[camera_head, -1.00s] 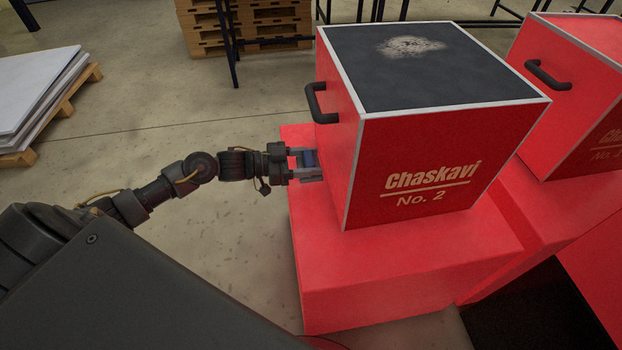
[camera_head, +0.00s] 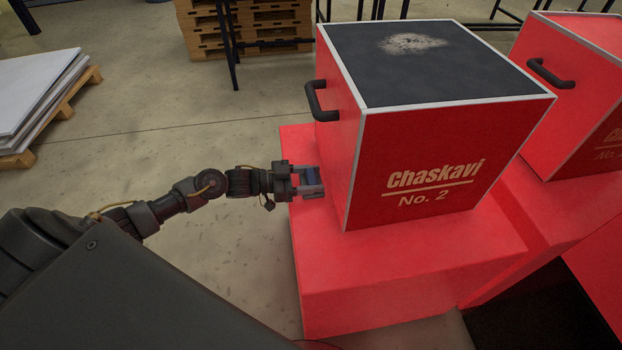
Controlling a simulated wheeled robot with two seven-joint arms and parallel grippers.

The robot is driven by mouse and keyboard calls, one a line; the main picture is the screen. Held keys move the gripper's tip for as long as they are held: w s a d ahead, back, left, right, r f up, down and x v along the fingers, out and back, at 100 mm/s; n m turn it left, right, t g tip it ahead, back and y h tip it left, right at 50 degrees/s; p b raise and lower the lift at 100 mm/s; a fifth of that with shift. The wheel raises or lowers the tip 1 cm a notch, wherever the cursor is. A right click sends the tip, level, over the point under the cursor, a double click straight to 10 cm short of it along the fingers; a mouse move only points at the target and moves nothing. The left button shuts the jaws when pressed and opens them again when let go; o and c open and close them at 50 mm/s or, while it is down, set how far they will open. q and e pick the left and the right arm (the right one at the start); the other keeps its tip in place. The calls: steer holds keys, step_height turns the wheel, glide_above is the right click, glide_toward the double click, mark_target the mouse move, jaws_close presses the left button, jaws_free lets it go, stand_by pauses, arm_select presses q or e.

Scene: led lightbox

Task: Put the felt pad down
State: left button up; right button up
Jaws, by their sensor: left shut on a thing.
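My left gripper (camera_head: 311,182) is shut on the felt pad (camera_head: 311,172), a small dark blue piece between its fingers. The gripper is just left of the red box marked "Chaskavi No. 2" (camera_head: 430,150), over the left part of the red plinth (camera_head: 400,270) under that box. I cannot tell whether the pad touches the plinth. The box has a black handle (camera_head: 316,100) on its left side, above and beyond the gripper. A pale dusty patch (camera_head: 412,43) lies on its dark top panel. My right gripper is not in view.
Another red box (camera_head: 570,100) with a black handle stands to the right on its own red plinth. White panels on a pallet (camera_head: 40,100) lie at far left. Stacked wooden pallets (camera_head: 270,28) and dark metal legs stand at the back. The left floor is open.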

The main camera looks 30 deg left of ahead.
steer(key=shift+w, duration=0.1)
arm_select(q)
steer(key=shift+f, duration=0.1)
steer(key=o, duration=1.1)
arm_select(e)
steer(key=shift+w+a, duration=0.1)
arm_select(q)
steer(key=shift+s+a, duration=0.15)
steer(key=shift+a, duration=0.1)
steer(key=p+v, duration=0.1)
steer(key=v, duration=1)
steer(key=shift+s+a, duration=0.15)
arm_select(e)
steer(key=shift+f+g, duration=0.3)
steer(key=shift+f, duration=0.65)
